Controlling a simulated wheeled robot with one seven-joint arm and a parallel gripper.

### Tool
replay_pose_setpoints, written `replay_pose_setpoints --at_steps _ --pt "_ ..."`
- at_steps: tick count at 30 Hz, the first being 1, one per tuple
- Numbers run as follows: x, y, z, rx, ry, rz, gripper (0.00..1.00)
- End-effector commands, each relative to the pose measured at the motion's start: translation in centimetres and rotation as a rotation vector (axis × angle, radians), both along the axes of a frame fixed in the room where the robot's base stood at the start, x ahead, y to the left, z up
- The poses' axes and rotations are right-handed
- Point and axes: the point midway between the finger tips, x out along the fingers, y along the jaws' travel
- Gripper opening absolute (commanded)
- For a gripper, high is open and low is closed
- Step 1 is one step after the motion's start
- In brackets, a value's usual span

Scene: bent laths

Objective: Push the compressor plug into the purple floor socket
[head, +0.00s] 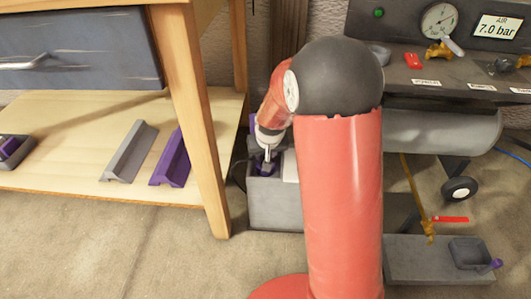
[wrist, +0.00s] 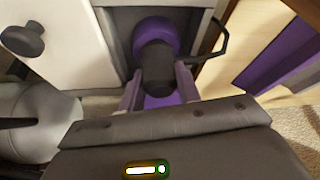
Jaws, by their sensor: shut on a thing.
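The purple floor socket (wrist: 152,32) shows in the wrist view as a round purple ring in a dark recess of a grey box (head: 275,212). A black cylindrical plug (wrist: 157,68) lies in line with the ring and overlaps its lower part. I cannot tell how deep the plug sits in it. My gripper (wrist: 158,88) is shut on the plug, with a finger on each side. In the head view my gripper (head: 266,160) points down at the top of the box, where some purple shows; the plug is too small to make out there.
A thin black loop (wrist: 222,38) stands beside the socket. A wooden table leg (head: 198,110) is close left of the box. A shelf (head: 80,185) holds grey and purple angled pieces. The compressor tank (head: 440,130) and gauge panel (head: 420,55) are on the right.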

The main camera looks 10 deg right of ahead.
Motion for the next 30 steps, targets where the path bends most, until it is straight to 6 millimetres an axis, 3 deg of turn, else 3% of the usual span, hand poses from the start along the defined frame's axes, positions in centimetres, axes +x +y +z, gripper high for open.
replay_pose_setpoints --at_steps 23,24,28,30 --pt "0.00 0.00 -0.74 0.000 0.000 0.000 0.10" --pt "0.01 0.00 -0.74 0.000 0.000 0.000 0.38" --pt "0.00 0.00 -0.74 0.000 0.000 0.000 0.55" --pt "0.00 0.00 -0.73 0.000 0.000 0.000 0.58"
